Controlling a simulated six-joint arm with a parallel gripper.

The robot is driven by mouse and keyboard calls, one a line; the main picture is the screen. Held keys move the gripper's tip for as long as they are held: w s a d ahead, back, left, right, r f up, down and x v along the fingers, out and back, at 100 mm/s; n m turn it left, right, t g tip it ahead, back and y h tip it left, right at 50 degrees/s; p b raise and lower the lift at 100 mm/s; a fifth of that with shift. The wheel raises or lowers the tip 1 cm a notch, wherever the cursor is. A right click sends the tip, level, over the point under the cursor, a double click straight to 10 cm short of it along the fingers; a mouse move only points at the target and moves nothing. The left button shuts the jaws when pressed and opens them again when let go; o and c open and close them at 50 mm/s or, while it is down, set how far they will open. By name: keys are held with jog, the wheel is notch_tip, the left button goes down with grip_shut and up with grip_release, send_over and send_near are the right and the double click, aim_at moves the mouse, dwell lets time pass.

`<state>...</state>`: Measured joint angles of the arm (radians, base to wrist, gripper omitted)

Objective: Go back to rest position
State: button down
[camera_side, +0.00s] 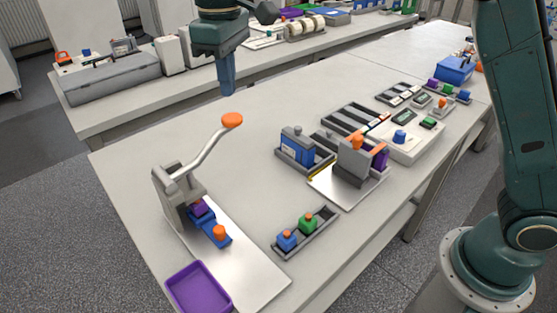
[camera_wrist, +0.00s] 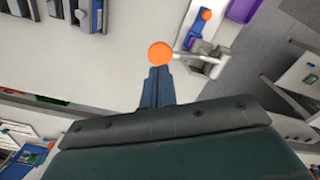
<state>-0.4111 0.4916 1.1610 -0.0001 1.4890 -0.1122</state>
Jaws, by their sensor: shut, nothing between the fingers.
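My gripper (camera_side: 228,88) hangs above the far left part of the table (camera_side: 265,120), fingers pointing down and closed together with nothing held. In the side view it is just above the orange knob (camera_side: 232,120) of a lever press (camera_side: 170,195), with a small gap showing between them. In the wrist view the shut fingers (camera_wrist: 157,88) point toward the orange knob (camera_wrist: 160,53). The lever is raised and slants up to the right. A blue part with an orange knob (camera_side: 218,231) sits at the press base.
A purple tray (camera_side: 198,290) lies at the front left. A small rack (camera_side: 318,243) holds a blue and a green block. A blue block in a grey holder (camera_side: 297,147), a grey clamp fixture (camera_side: 355,160) and several trays stand to the right. The table's middle back is clear.

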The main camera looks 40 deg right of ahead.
jog(key=shift+r, duration=0.4)
jog(key=shift+d, duration=0.1)
jog(key=shift+s+d+r, duration=0.15)
jog(key=shift+d, duration=0.05)
jog(key=s+d+r+m+t, duration=0.3)
jog(key=s+d+r, duration=0.1)
jog(key=s+d, duration=0.8)
jog(key=s+d+f+m+t, duration=0.1)
jog(key=s+d+f, duration=0.3)
jog(key=s, duration=0.4)
jog(key=s+d+f+m+t, duration=0.1)
jog(key=s+d+f, duration=0.3)
jog(key=s, duration=0.4)
jog(key=shift+s+m+t, duration=0.3)
jog(key=shift+s+m, duration=0.1)
jog(key=shift+m, duration=0.1)
